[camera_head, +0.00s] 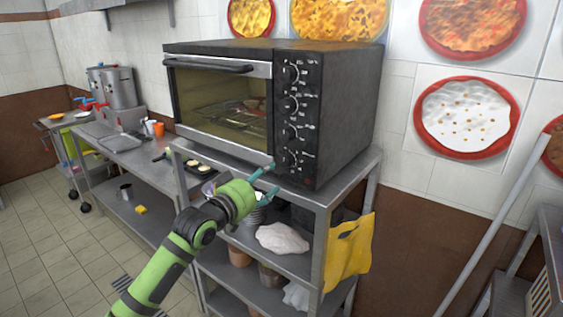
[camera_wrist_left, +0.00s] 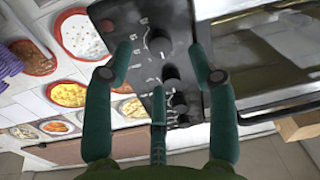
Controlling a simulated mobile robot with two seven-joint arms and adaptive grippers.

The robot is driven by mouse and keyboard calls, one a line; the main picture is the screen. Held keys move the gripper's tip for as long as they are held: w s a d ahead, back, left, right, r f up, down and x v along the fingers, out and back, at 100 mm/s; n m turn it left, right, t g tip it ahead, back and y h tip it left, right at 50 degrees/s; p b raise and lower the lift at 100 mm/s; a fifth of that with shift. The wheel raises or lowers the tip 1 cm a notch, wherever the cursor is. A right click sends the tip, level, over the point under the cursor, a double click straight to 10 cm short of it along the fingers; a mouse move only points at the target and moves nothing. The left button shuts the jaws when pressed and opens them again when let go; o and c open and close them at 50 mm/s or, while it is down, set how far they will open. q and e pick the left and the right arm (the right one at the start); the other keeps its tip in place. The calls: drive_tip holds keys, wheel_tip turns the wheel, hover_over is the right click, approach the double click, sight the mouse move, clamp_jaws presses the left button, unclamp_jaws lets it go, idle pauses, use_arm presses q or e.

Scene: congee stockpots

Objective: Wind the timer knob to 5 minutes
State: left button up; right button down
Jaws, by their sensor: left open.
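The black toaster oven (camera_head: 345,115) stands on a metal rack. Its control panel has a column of several dark knobs, and their labels are too small to read. The lowest knob (camera_head: 290,159) is nearest my left gripper (camera_head: 269,181). The gripper's green-teal fingers are spread and empty, just in front of and slightly below that knob. In the left wrist view, the panel looks upside down. One knob (camera_wrist_left: 158,41) lies between the two side fingertips of my left gripper (camera_wrist_left: 161,54), with no clear contact. The third finger partly covers the panel. My right gripper is not in view.
The oven's glass door (camera_head: 221,103) and handle (camera_head: 208,65) are left of the knobs. The rack (camera_head: 325,190) holds a white cloth (camera_head: 281,239) and jars below. A yellow cloth (camera_head: 349,252) hangs on its right side. A counter (camera_head: 130,150) stands left.

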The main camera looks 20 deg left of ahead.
sight(284, 162)
use_arm(q)
drive_tip(key=w, duration=0.1)
drive_tip(key=w+d+r+p, duration=0.1)
drive_tip(key=w, duration=0.1)
drive_tip(key=w+d+p, duration=0.1)
drive_tip(key=w, duration=0.1)
drive_tip(key=shift+r, duration=0.35)
drive_tip(key=shift+p+x, duration=0.35)
drive_tip(key=shift+x, duration=0.5)
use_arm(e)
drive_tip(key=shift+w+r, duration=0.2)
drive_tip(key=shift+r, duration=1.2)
use_arm(q)
drive_tip(key=shift+f, duration=0.15)
drive_tip(key=c, duration=1.1)
drive_tip(key=shift+c, duration=0.2)
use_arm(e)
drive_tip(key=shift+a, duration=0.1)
